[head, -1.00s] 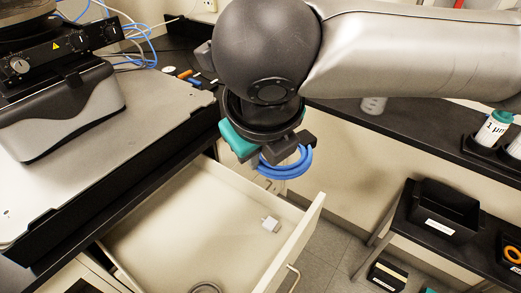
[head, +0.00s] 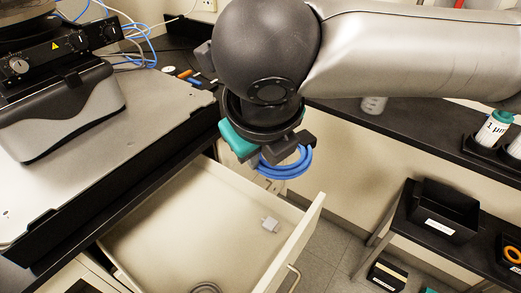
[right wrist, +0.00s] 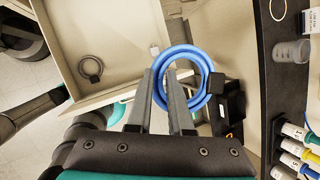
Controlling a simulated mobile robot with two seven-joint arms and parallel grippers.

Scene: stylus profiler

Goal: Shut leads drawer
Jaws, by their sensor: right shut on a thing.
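The open drawer (head: 180,225) is pulled out below the bench. A small white adapter (head: 270,223) and a grey coiled cable (head: 206,288) lie in it. Its handle (head: 290,279) is on the outer front panel. My right gripper (head: 280,158) is shut on a blue coiled cable (head: 290,165), held above the drawer's far right corner. In the right wrist view, the blue coil (right wrist: 165,72) shows at the fingertips of my right gripper (right wrist: 168,85), with the drawer (right wrist: 110,25) behind at the left. My left gripper is not in the head view.
An instrument (head: 60,110) stands on a grey plate at the left bench. A dark shelf at the right holds a black bin (head: 440,212). Containers (head: 494,128) stand on the far counter at the right. Bare floor shows between drawer and shelf.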

